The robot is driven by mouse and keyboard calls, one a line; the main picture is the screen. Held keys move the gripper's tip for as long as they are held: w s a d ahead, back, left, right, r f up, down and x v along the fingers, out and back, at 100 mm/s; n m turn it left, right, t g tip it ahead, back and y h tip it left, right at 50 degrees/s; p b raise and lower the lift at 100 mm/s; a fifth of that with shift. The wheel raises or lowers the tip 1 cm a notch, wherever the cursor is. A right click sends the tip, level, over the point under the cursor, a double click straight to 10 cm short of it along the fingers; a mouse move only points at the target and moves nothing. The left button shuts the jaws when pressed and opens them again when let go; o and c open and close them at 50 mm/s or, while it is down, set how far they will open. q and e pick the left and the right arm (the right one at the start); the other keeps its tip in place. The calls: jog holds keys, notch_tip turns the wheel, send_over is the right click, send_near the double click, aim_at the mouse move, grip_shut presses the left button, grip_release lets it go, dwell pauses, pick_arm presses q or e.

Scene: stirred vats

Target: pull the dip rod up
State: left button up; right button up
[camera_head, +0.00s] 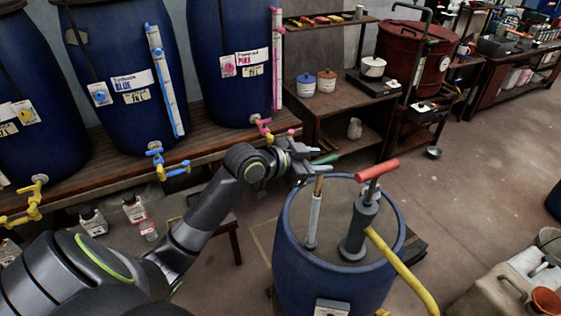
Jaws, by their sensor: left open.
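A blue drum (330,275) with a grey lid stands at the lower middle. A slim pale grey tube with a brown top, which looks like the dip rod (315,215), stands upright at the left of the lid. My left gripper (310,161) is open and empty, just beyond and above the rod's brown top in the picture, apart from it as far as I can tell. A hand pump (358,228) with a red T-handle (377,170) and a yellow hose (402,268) stands right of the rod. My right gripper is not in view.
Several blue vats with coloured taps stand on a wooden bench (205,152) at the back left. A dark shelf (340,118) with jars and a pot is behind my gripper. Cans and a bucket sit at the lower right.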

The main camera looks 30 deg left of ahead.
pick_arm(q)
jog(key=v, duration=1.5)
jog(key=shift+s, duration=0.2)
jog(key=shift+r, duration=0.1)
jog(key=shift+a, duration=0.1)
